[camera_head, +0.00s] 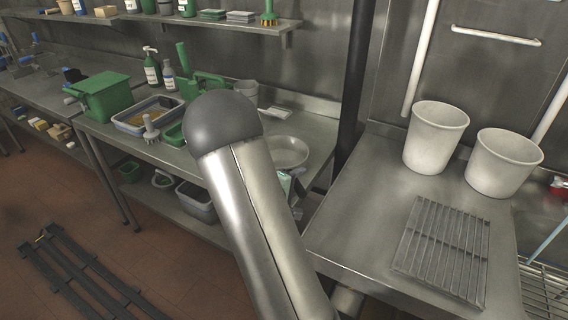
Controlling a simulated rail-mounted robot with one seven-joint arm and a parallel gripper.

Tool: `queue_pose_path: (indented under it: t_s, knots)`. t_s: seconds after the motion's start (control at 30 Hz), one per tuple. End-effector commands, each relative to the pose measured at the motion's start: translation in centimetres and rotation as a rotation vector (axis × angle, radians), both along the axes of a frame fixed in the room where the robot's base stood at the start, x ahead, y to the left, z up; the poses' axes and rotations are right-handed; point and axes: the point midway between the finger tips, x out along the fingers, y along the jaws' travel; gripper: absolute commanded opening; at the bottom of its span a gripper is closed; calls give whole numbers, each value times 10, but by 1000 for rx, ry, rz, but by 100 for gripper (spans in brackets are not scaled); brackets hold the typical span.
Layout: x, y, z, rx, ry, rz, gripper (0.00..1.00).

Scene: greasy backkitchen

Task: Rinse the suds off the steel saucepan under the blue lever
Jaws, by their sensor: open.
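A round, pale steel vessel (288,149) sits on the steel counter right of the middle, partly hidden by my arm. It may be the steel saucepan; I cannot make out a handle or suds. No blue lever can be clearly identified. A thin light-blue rod (551,236) shows at the right edge, but I cannot tell what it is. My arm, with a dark rounded joint, crosses the middle of the view. My gripper is not visible.
A green box (102,97), a grey tub (148,113) and bottles stand on the left counter (122,138). Two white buckets (436,137) (503,163) and a wire rack (441,252) are on the right counter (360,222). A dark slatted rack (85,275) lies on the floor.

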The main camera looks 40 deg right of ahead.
Motion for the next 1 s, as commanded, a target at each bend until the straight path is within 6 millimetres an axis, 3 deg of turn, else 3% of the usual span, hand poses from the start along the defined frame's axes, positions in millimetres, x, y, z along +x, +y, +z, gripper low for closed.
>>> queue_pose_path:
  t_s: [0.3,0.47,1.0]
  knots:
    - [2,-6,-2,0,0,1,46]
    - [2,-6,-2,0,0,1,1]
    - [2,-6,8,-3,-7,0,0]
